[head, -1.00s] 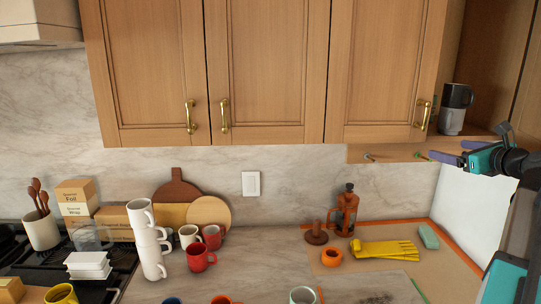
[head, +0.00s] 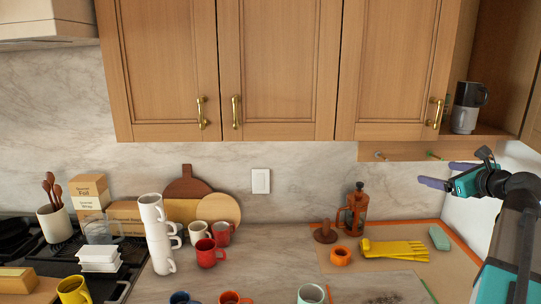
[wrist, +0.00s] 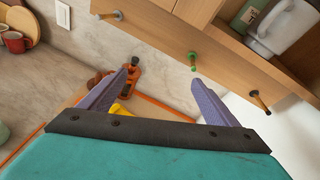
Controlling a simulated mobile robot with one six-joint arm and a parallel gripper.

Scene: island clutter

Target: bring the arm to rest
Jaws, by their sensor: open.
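My gripper (head: 447,175) is at the right of the head view, raised above the counter and just below the wall cupboards. Its two purple fingers are apart with nothing between them. In the wrist view my gripper (wrist: 163,82) also shows open and empty, with pegs and the counter beyond it. My arm reaches in from the lower right of the head view.
A peg rail (head: 408,151) runs under the cupboards near my gripper. Stacked mugs (head: 465,108) stand on the open shelf above. A white mug stack (head: 158,235) stands left.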

